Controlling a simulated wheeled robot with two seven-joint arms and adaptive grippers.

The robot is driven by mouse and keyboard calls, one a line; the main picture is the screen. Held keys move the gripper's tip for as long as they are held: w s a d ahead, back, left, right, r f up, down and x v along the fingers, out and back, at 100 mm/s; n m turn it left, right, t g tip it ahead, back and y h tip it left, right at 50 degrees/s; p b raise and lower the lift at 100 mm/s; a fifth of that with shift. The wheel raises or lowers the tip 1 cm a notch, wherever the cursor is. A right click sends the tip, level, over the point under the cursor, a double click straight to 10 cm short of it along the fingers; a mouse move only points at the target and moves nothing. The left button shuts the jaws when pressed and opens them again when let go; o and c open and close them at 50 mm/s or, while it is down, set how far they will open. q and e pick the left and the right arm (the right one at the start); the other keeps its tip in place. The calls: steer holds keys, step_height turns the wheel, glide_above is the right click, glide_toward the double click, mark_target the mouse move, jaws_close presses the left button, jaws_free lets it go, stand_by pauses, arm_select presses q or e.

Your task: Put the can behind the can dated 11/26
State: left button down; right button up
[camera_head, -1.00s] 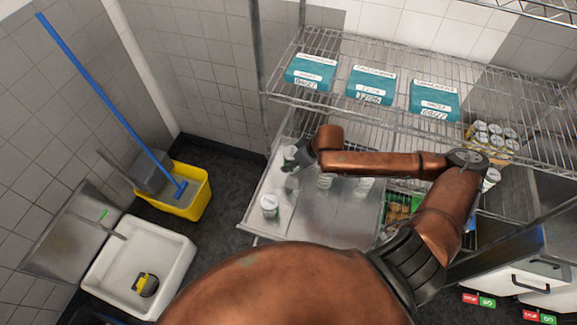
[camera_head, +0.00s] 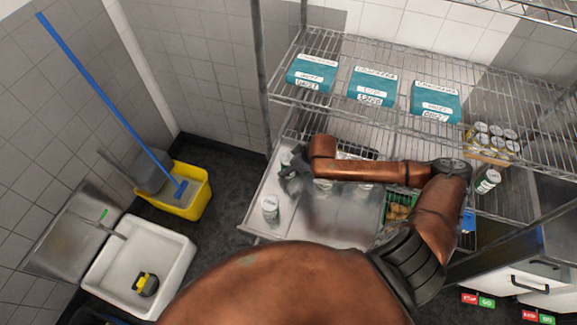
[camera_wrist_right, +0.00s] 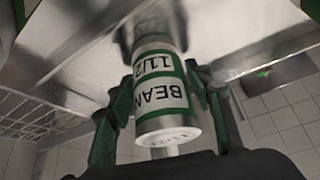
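In the right wrist view a can (camera_wrist_right: 160,85) with a white and green label reads "BEAN" and "11/2", the last digit hidden or cut off, upside down. The fingers of my right gripper (camera_wrist_right: 163,95) are close on both sides of it and appear shut on it. In the head view my right gripper (camera_head: 291,172) is at the left part of the metal table (camera_head: 300,215), with the can (camera_head: 286,158) there partly hidden. Another can (camera_head: 270,208) stands nearer the front left edge. Two more cans (camera_head: 323,186) (camera_head: 365,187) are partly covered by my arm. Their dates are unreadable. My left gripper is not in view.
A wire shelf (camera_head: 400,62) with teal boxes (camera_head: 312,73) (camera_head: 372,86) (camera_head: 435,101) hangs above the table. A box of several cans (camera_head: 490,140) sits at right, a green crate (camera_head: 400,208) below. A yellow bucket (camera_head: 187,205) and a sink (camera_head: 125,270) are left.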

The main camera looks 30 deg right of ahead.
steer(key=shift+o, duration=1.2)
steer(key=shift+r, duration=0.25)
steer(key=v, duration=1.1)
steer(key=shift+s+r, duration=0.2)
steer(key=shift+r, duration=0.1)
steer(key=shift+d, duration=0.1)
